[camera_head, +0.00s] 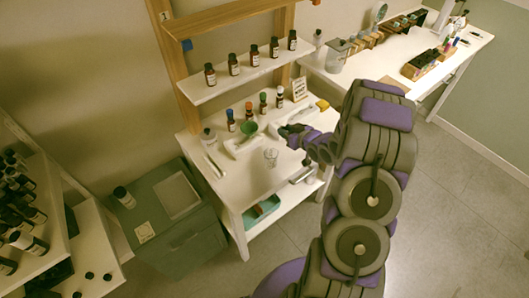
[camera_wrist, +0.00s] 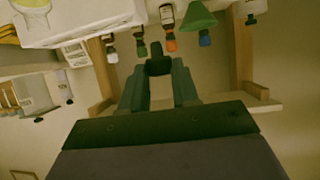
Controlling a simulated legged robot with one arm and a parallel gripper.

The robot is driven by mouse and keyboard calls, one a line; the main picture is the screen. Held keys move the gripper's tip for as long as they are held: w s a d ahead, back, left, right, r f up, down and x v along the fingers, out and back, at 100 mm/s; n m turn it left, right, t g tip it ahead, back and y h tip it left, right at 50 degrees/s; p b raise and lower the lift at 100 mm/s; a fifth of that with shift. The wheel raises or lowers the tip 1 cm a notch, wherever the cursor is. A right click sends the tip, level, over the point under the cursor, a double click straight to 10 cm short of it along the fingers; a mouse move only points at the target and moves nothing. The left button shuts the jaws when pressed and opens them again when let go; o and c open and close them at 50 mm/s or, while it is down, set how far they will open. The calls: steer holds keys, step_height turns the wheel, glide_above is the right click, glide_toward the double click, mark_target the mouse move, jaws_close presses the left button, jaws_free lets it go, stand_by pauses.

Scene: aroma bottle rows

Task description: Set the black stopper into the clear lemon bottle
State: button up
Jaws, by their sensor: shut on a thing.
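My gripper (camera_head: 287,131) reaches over the white table in the head view. In the wrist view, which is upside down, my gripper (camera_wrist: 158,76) is shut on the black stopper (camera_wrist: 158,65), held between the fingertips. A small clear glass bottle (camera_head: 271,157), which looks like the lemon bottle, stands open on the white table, below and left of my gripper in the head view. The stopper is apart from it. A pale, yellowish round thing at the wrist view's top left edge is cut off; I cannot tell if it is this bottle.
Several dark bottles (camera_head: 263,103) with coloured caps stand at the table's back, under a shelf (camera_head: 240,77) with more bottles. A green funnel (camera_head: 249,128) sits left of my gripper. The white table (camera_head: 245,180) is clear at front left.

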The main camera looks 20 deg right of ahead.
steer(key=d+r+m+h, duration=0.2)
steer(key=d+r, duration=0.1)
steer(key=d, duration=0.8)
steer(key=shift+w+d+r+h+b, duration=0.25)
steer(key=shift+w+d+h+b, duration=0.05)
steer(key=shift+w+b, duration=0.15)
steer(key=shift+p, duration=0.5)
step_height(320, 180, down, 6)
steer(key=shift+r+b, duration=0.1)
steer(key=shift+b, duration=0.85)
steer(key=shift+p, duration=0.9)
steer(key=shift+f+b, duration=0.35)
steer(key=shift+f, duration=1)
stand_by(0.5)
